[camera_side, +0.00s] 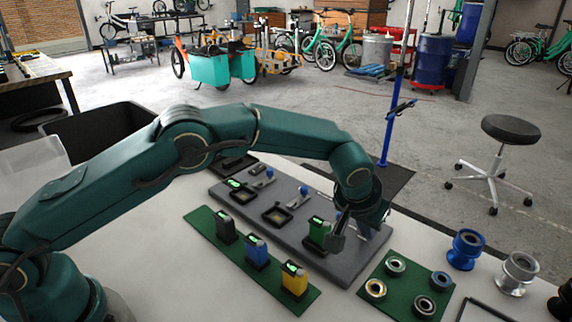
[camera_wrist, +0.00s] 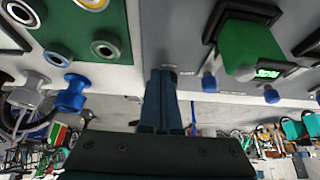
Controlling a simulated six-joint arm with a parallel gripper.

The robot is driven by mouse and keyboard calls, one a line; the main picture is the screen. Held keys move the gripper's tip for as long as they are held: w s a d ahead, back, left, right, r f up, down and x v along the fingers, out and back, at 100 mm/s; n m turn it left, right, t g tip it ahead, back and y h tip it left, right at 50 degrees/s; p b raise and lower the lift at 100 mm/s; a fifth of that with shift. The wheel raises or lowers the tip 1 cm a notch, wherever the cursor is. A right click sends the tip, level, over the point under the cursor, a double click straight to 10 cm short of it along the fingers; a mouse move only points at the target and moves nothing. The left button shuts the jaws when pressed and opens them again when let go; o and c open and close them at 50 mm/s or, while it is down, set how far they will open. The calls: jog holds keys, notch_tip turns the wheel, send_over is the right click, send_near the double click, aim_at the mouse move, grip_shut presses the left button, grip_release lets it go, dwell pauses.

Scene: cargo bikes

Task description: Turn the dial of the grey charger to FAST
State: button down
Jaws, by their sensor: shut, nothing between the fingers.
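A grey board (camera_side: 352,270) carries several charger docks. One dock (camera_side: 277,215) is empty. The dock nearest my gripper holds a green battery (camera_side: 317,231) with a lit green display; it also shows in the wrist view (camera_wrist: 247,45). Small blue knobs stand on the board, one in the wrist view (camera_wrist: 209,82) and another further right (camera_wrist: 271,96). I cannot tell which charger is the grey one, nor read any dial setting. My gripper (camera_side: 338,238) is shut and empty, pointing down just right of the green battery. Its fingers (camera_wrist: 160,74) hide the board behind them.
A green mat (camera_side: 395,290) with several metal rings lies right of the board. Blue and silver spools stand beyond it.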

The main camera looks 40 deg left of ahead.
jog(key=shift+s+a, duration=0.1)
jog(key=shift+a, duration=0.7)
jog(key=shift+a, duration=0.3)
dwell(0.3)
jog(key=shift+s+a, duration=0.1)
jog(key=shift+s, duration=0.15)
jog(key=shift+r, duration=3)
jog(key=shift+r, duration=0.1)
